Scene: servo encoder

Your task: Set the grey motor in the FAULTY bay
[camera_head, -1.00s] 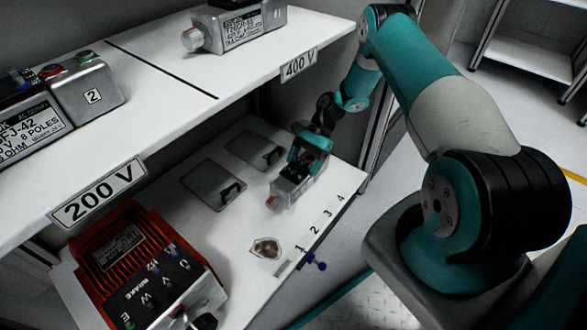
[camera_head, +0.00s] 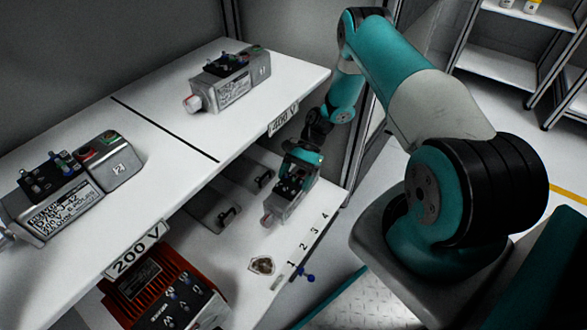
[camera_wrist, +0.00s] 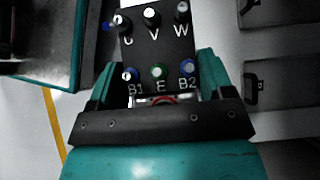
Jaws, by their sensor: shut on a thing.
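A grey motor (camera_head: 282,207) with a reddish shaft end is held in my gripper (camera_head: 295,178), over or on the lower white shelf (camera_head: 240,288); I cannot tell if it touches. In the wrist view my gripper (camera_wrist: 158,82) is shut around the motor's black terminal board (camera_wrist: 153,45), marked U, V, W, B1, E and B2. No label reading FAULTY is legible. Two more grey motors stand on the upper shelf (camera_head: 150,165): one by the 200 V label (camera_head: 135,250), one (camera_head: 228,85) by the 400 V label (camera_head: 283,118).
Grey hatches with black handles (camera_head: 228,212) lie left of the held motor, partly hidden by the upper shelf. An orange unit with a terminal panel (camera_head: 165,295) stands at the front. Numbers 1 to 4 (camera_head: 308,240) run along the shelf edge, near a brown badge-like mark (camera_head: 262,265).

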